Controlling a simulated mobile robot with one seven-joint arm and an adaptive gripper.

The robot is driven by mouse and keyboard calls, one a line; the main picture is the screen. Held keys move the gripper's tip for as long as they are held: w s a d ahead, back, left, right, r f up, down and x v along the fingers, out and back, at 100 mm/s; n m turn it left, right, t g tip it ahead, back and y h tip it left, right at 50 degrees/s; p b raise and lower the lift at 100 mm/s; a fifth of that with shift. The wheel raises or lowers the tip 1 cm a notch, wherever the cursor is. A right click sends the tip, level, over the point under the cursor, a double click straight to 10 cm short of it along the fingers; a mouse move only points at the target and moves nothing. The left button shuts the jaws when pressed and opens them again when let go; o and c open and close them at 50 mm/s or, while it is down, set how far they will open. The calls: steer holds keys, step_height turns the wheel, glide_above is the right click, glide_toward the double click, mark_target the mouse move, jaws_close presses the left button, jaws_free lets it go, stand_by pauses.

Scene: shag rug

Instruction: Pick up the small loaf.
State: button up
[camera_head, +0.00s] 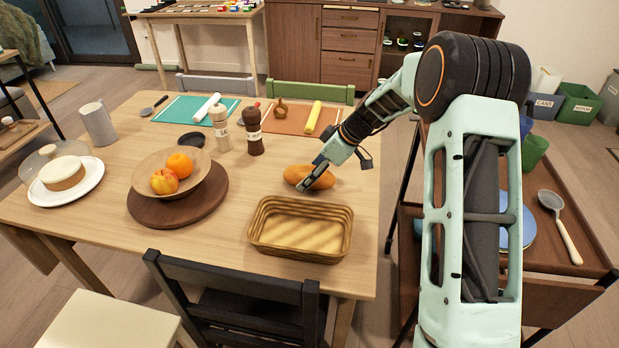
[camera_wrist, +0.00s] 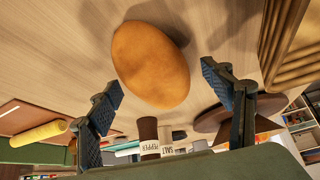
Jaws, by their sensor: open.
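The small loaf (camera_head: 310,177) is a brown oval bread lying on the wooden table, behind the basket. My gripper (camera_head: 309,176) is low over the table at the loaf in the head view, and its tip hides part of the loaf. In the wrist view the loaf (camera_wrist: 151,63) lies ahead of the open fingers, roughly centred between them. The gripper (camera_wrist: 168,98) holds nothing; a gap shows on both sides of the loaf.
A woven basket (camera_head: 255,231) stands just in front of the loaf. Salt (camera_head: 220,128) and pepper (camera_head: 254,131) mills stand to its left, with a fruit bowl (camera_head: 143,172) on a dark round board further left. A yellow roll (camera_head: 313,117) lies behind on an orange mat.

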steer(key=shift+w+a+f, duration=0.2)
steer(key=shift+a+f, duration=0.1)
steer(key=shift+f, duration=0.35)
steer(key=shift+c, duration=0.2)
steer(key=shift+r, duration=0.1)
steer(key=c, duration=1.3)
steer(key=shift+r, duration=0.1)
